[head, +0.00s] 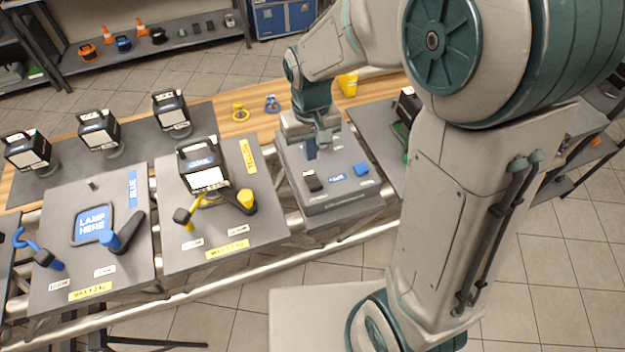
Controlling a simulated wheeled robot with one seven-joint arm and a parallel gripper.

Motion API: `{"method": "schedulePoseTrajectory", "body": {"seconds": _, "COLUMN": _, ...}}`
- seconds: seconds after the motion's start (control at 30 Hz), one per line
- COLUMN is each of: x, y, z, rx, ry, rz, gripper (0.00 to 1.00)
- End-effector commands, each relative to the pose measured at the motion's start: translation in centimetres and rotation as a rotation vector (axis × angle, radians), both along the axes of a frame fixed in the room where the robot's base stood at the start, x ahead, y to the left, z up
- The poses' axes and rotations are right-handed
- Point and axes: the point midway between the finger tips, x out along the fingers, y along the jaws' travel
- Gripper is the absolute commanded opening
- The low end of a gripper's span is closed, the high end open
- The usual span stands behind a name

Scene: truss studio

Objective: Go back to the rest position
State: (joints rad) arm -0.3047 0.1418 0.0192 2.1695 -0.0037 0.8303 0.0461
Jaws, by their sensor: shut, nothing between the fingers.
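My arm rises at the right of the head view and reaches over the workbench. My gripper (312,150) points down above the back of a raised grey box (345,203). The gripper is shut with nothing seen in it. Whether the fingertips touch the box top cannot be told.
A lamp (207,178) stands on the yellow-marked plate. The blue-marked plate (70,270) has a bare "LAMP HERE" square. Several lamps (98,132) stand behind. Yellow (239,112) and blue (272,104) hooked pieces and a yellow block (348,85) lie near the gripper.

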Motion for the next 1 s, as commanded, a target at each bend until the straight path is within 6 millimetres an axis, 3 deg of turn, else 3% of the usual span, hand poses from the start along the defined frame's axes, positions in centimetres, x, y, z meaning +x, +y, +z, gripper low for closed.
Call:
{"method": "schedulePoseTrajectory", "body": {"seconds": 0.37, "x": -0.1, "y": -0.2, "z": 0.2, "rx": 0.001, "ry": -0.005, "rz": -0.004, "gripper": 0.0}}
{"method": "schedulePoseTrajectory", "body": {"seconds": 0.53, "x": -1.1, "y": -2.1, "z": 2.2, "rx": 0.013, "ry": -0.048, "rz": -0.04, "gripper": 0.0}}
{"method": "schedulePoseTrajectory", "body": {"seconds": 0.8, "x": -5.5, "y": -7.2, "z": 6.6, "rx": 0.035, "ry": -0.173, "rz": -0.142, "gripper": 0.0}}
{"method": "schedulePoseTrajectory", "body": {"seconds": 1.0, "x": -9.3, "y": -10.1, "z": 8.4, "rx": 0.042, "ry": -0.263, "rz": -0.214, "gripper": 0.0}}
